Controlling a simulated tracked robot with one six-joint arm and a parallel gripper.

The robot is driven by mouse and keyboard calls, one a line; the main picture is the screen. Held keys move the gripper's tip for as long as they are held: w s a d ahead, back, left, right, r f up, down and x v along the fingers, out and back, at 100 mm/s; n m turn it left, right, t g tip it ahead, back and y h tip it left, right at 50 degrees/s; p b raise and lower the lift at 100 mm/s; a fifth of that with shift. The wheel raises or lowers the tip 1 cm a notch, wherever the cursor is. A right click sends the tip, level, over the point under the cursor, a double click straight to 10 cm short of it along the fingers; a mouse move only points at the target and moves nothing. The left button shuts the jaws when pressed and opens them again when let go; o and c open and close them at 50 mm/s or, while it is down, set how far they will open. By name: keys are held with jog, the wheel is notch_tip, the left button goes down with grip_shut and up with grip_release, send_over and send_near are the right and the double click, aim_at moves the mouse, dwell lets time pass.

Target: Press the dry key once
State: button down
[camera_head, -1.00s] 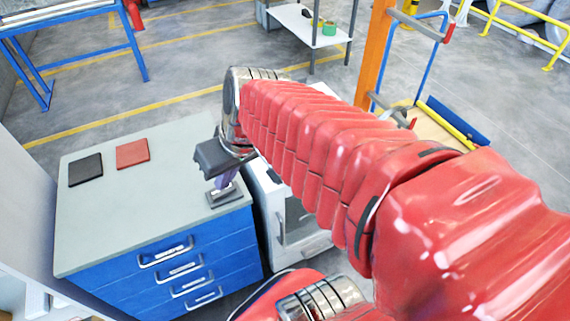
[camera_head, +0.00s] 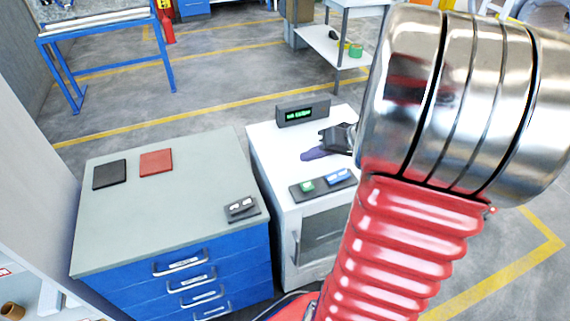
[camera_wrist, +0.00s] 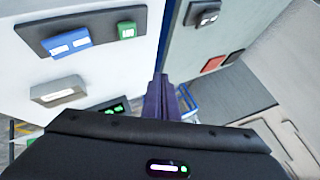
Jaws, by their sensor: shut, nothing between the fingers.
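A dark key panel (camera_head: 322,185) lies on the white cabinet's top, with a green key (camera_head: 307,186) on the left and a blue key (camera_head: 338,176) on the right. In the wrist view the blue key (camera_wrist: 68,45) and green key (camera_wrist: 126,30) carry white labels too small to read, so I cannot tell which is the dry key. My gripper (camera_head: 308,155) has purple fingers, shut and empty, over the white top between the keys and the display, apart from both keys. Its fingers also show in the wrist view (camera_wrist: 163,92).
A display (camera_head: 303,112) with green text stands at the back of the white cabinet (camera_head: 265,140). On the grey-topped drawer cabinet (camera_head: 170,215) lie a small dark block (camera_head: 241,209), a black pad (camera_head: 109,175) and a red pad (camera_head: 156,162). Its middle is clear.

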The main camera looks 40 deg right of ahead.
aim_at(311, 187)
jog(key=shift+d+f, duration=0.1)
jog(key=shift+d, duration=0.45)
jog(key=shift+f, duration=4.4)
jog(key=shift+s+f, duration=0.1)
jog(key=shift+f, duration=0.05)
jog(key=shift+f, duration=0.25)
jog(key=shift+f, duration=0.55)
jog(key=shift+r, duration=1.05)
